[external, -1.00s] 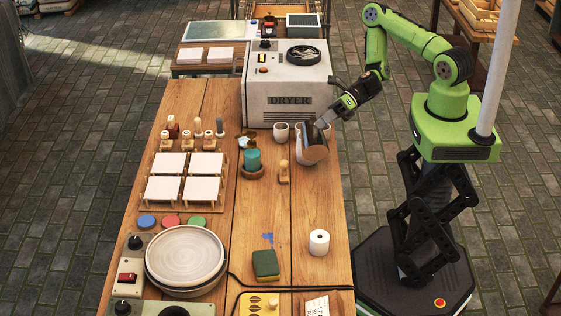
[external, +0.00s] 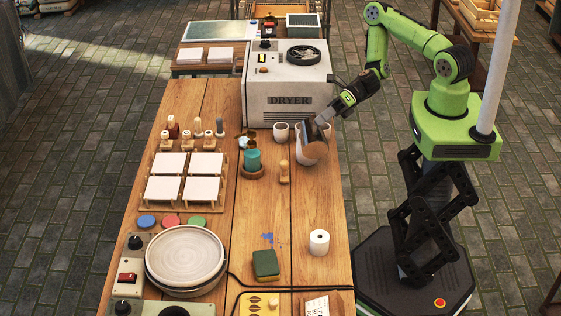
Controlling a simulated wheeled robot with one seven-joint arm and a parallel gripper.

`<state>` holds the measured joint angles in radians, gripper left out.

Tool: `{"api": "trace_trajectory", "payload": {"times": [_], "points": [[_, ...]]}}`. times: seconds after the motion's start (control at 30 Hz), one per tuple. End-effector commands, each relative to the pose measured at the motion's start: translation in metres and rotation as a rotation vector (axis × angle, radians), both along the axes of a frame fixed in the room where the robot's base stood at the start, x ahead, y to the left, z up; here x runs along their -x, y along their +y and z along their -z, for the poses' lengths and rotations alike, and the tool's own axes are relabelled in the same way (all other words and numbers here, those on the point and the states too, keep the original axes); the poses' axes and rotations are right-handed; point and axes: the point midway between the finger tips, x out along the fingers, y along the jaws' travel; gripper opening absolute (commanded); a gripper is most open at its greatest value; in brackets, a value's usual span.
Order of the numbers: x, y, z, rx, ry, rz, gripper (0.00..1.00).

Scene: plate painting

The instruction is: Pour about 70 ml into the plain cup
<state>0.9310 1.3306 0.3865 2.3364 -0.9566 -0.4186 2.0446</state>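My gripper (external: 327,119) is at the right end of the table, in front of the dryer. It is shut on a small grey-brown jug (external: 315,148), which is tipped well over, above or against a pale vessel (external: 301,157) whose shape is partly hidden by the jug. A small pale cup (external: 281,132) stands upright just left of it, near the dryer. Another pale rim (external: 299,128) shows behind the jug. I cannot tell which of these is the plain cup. Any stream of liquid and the level inside the cups are too small to see.
The white dryer (external: 288,92) stands close behind the cups. A teal pot (external: 252,160) on a wooden base and a small wooden stamp (external: 284,172) are to the left. A green sponge (external: 265,264) and a white roll (external: 319,242) lie nearer. The right table strip between is clear.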

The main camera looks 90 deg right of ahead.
Motion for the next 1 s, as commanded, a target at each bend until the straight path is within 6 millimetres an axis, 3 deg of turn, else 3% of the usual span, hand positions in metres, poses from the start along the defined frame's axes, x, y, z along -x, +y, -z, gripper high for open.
{"api": "trace_trajectory", "payload": {"times": [1.0], "points": [[-0.0009,-0.0076,-0.0054,-0.067,0.006,-0.001,0.00]]}}
